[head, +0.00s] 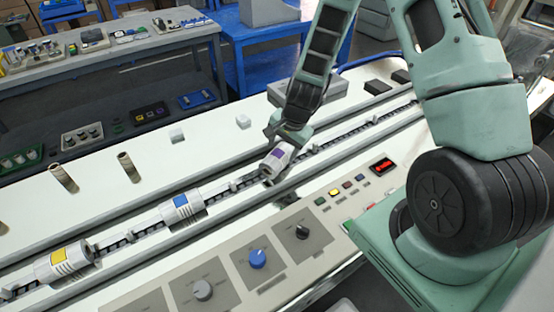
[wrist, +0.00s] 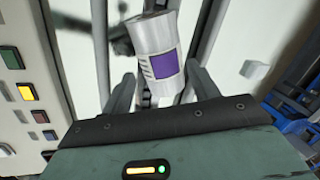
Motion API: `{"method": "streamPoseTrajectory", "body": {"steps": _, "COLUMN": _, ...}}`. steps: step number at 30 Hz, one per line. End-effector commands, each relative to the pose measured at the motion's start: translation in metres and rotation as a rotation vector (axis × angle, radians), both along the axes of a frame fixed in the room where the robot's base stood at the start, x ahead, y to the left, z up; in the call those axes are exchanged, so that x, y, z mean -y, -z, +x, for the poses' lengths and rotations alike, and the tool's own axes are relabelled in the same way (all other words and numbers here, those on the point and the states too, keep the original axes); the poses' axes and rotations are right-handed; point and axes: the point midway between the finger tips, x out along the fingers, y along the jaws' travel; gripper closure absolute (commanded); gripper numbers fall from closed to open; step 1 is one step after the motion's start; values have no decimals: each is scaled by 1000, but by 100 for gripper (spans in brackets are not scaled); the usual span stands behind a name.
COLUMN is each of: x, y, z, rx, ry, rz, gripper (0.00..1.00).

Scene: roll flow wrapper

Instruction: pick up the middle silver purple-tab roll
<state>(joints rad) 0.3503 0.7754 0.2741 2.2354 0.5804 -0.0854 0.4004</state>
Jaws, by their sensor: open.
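The silver roll with a purple tab (head: 277,160) lies on the conveyor track in the head view, right of the other rolls. In the wrist view the purple-tab roll (wrist: 153,47) lies just ahead of my gripper, its purple square facing me. My gripper (head: 285,138) is open at the roll's far side in the head view. In the wrist view the fingers of my gripper (wrist: 160,88) stand on either side of the roll's near end. I cannot tell whether they touch it.
A blue-tab roll (head: 182,207) and a yellow-tab roll (head: 66,263) lie further left on the same track (head: 130,237). A control panel with knobs (head: 258,258) and lit buttons (head: 334,192) runs along the near side. Small white blocks (head: 243,121) sit on the far white surface.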

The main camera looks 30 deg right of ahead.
Motion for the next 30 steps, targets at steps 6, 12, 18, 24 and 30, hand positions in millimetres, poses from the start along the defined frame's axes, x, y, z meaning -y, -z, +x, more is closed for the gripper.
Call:
{"method": "streamPoseTrajectory", "body": {"steps": 6, "x": -5, "y": 20, "z": 4, "rx": -4, "ry": 0, "rz": 2, "gripper": 40}}
{"method": "streamPoseTrajectory", "body": {"steps": 12, "x": -8, "y": 42, "z": 10, "rx": -3, "ry": -1, "rz": 2, "gripper": 40}}
{"method": "streamPoseTrajectory", "body": {"steps": 18, "x": -9, "y": 49, "z": 12, "rx": 0, "ry": 0, "rz": 0, "gripper": 40}}
{"method": "streamPoseTrajectory", "body": {"steps": 24, "x": -8, "y": 48, "z": 12, "rx": 0, "ry": 0, "rz": 0, "gripper": 54}}
{"method": "streamPoseTrajectory", "body": {"steps": 30, "x": -8, "y": 48, "z": 12, "rx": 0, "ry": -1, "rz": 0, "gripper": 79}}
